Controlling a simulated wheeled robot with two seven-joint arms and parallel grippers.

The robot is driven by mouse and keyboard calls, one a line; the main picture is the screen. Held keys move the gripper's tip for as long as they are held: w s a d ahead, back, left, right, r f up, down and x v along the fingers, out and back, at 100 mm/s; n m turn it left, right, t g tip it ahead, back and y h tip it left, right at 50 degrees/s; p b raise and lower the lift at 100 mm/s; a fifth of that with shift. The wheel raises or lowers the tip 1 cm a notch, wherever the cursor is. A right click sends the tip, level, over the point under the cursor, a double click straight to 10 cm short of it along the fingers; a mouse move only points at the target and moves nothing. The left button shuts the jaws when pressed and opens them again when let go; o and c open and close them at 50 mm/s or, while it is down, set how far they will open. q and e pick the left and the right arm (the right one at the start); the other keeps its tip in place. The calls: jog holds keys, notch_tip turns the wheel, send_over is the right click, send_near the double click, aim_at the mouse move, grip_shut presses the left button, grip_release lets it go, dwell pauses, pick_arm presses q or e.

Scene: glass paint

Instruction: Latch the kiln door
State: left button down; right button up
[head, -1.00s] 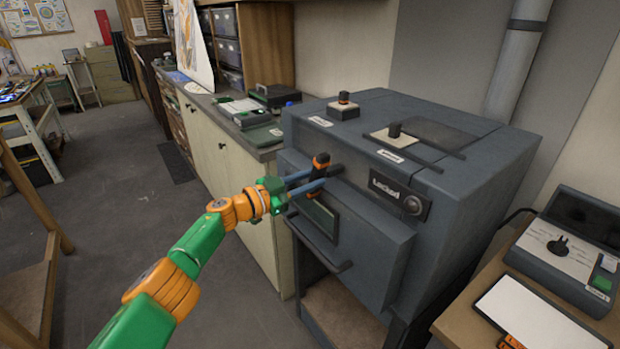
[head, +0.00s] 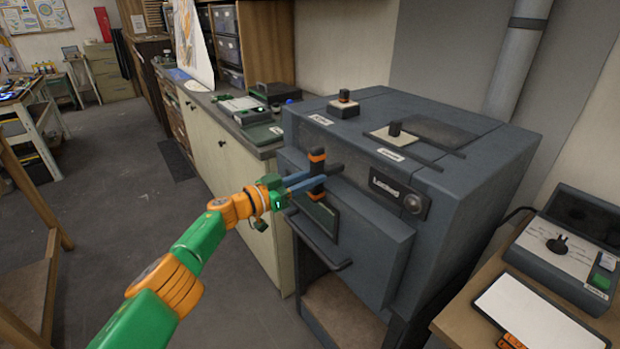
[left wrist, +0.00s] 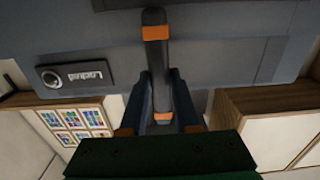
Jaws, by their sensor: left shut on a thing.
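The grey kiln (head: 372,245) stands in the middle right of the head view, with its front door closed. A black latch handle with orange bands (head: 317,160) stands near upright on the door front, close to its top edge. My left gripper (head: 314,184) is shut on this handle, one finger on either side. The left wrist view shows the handle (left wrist: 157,75) between the two fingers. A label reading "Locked" (head: 384,187) sits right of the handle, beside a round lock (head: 414,204). My right gripper is out of view.
A cabinet counter (head: 225,115) stands left of the kiln. A side table at right holds a control box (head: 560,255) and a white-screened tablet (head: 540,318).

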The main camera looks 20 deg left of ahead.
pick_arm(q)
jog(key=shift+f, duration=0.2)
jog(key=c, duration=0.6)
grip_release()
jog(key=shift+r, duration=0.1)
jog(key=shift+c, duration=0.2)
jog(key=s+a+r+p, duration=0.1)
jog(key=p, duration=0.2)
jog(key=shift+s, duration=0.2)
jog(key=p+v, duration=0.1)
jog(key=v, duration=0.1)
jog(key=f+p+v, duration=0.1)
jog(key=v, duration=0.2)
jog(key=shift+s+a, duration=0.1)
